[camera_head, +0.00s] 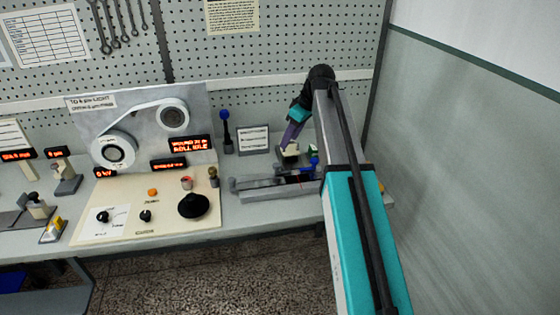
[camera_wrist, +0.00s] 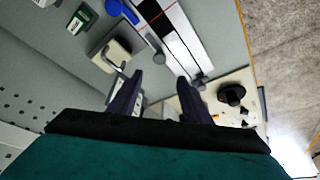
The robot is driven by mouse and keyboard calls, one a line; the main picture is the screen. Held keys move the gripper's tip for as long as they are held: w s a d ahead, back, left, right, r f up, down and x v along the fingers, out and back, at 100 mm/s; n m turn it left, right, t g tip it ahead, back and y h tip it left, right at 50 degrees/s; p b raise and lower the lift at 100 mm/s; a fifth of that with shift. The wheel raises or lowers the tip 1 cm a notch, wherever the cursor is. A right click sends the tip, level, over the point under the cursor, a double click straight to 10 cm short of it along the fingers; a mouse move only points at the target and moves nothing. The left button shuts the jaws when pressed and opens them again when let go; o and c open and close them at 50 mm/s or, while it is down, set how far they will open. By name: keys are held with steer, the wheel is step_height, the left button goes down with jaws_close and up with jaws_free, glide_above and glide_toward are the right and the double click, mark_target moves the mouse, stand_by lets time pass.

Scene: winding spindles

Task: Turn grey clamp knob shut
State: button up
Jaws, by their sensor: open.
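My gripper (camera_wrist: 160,82) is open, its two dark fingers apart with nothing between them. In the head view my gripper (camera_head: 290,148) hangs over the bench beside a grey rail fixture (camera_head: 262,187). In the wrist view the rail (camera_wrist: 172,28) runs past the fingertips, with a red line across it. A small grey knob (camera_wrist: 160,57) sits at the rail's side, just beyond the fingertips and apart from them. Another small grey part (camera_wrist: 200,79) is at the rail's near end. I cannot tell for sure which is the clamp knob, or whether it is shut.
A beige block (camera_wrist: 110,52) stands close to the left finger. A blue handle (camera_wrist: 122,10) and a green box (camera_wrist: 80,22) lie beyond it. A cream control panel (camera_head: 130,230) with a black knob (camera_head: 194,205) is to the left. A grey wall (camera_head: 480,170) bounds the right.

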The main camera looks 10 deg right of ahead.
mark_target(277, 165)
steer(key=shift+f, duration=0.1)
steer(key=shift+p+x, duration=1.9)
steer(key=shift+x, duration=4.95)
steer(key=shift+d, duration=0.2)
steer(key=shift+c, duration=0.4)
steer(key=c, duration=0.9)
steer(key=shift+c, duration=0.2)
